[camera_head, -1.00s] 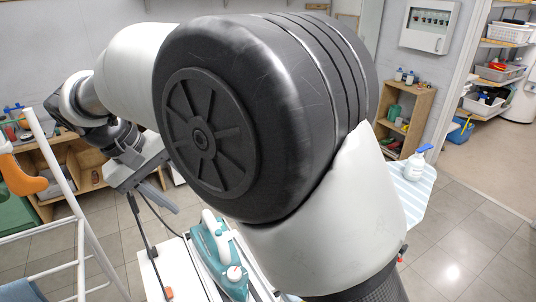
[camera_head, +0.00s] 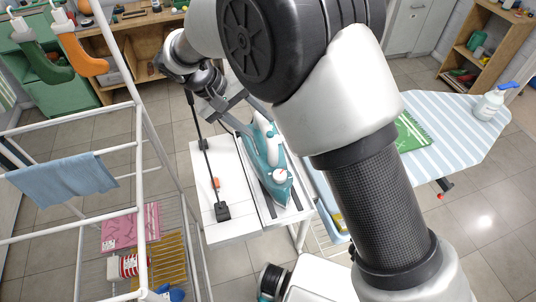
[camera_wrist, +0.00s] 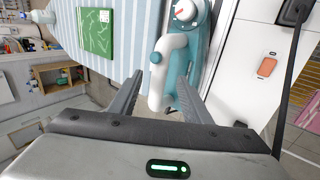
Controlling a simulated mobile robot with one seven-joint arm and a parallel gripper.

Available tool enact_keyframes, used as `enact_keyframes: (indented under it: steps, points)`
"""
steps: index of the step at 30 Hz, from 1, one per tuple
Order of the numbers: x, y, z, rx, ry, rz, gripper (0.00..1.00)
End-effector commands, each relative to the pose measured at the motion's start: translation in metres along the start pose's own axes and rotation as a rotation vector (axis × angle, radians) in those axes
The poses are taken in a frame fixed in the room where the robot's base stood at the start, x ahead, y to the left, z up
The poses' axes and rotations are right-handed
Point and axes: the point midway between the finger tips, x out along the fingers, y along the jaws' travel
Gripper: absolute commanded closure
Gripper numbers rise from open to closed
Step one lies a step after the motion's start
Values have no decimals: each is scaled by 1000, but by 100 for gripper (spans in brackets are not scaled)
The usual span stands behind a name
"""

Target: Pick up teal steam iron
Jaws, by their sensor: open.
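The teal steam iron (camera_head: 266,158), with a white handle and a white dial, rests on a white surface (camera_head: 235,215) in the head view. In the wrist view the iron (camera_wrist: 200,45) lies just ahead, and its white handle (camera_wrist: 166,65) shows between the two fingers. My gripper (camera_wrist: 155,95) is open, with one finger on each side of the handle's near end. In the head view my gripper (camera_head: 240,118) is at the far end of the iron. I cannot tell whether the fingers touch it.
A black cord and an orange switch (camera_head: 216,183) lie left of the iron. A white drying rack (camera_head: 140,150) with a blue towel stands to the left.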

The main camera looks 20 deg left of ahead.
Motion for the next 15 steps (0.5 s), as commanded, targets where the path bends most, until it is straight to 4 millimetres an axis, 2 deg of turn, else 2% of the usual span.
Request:
enact_keyframes:
  steps: [5,12,15]
  points:
    - [12,1,-1,1,-2,0,56]
    - [47,2,-4,0,-3,0,56]
    - [54,1,-4,0,0,0,56]
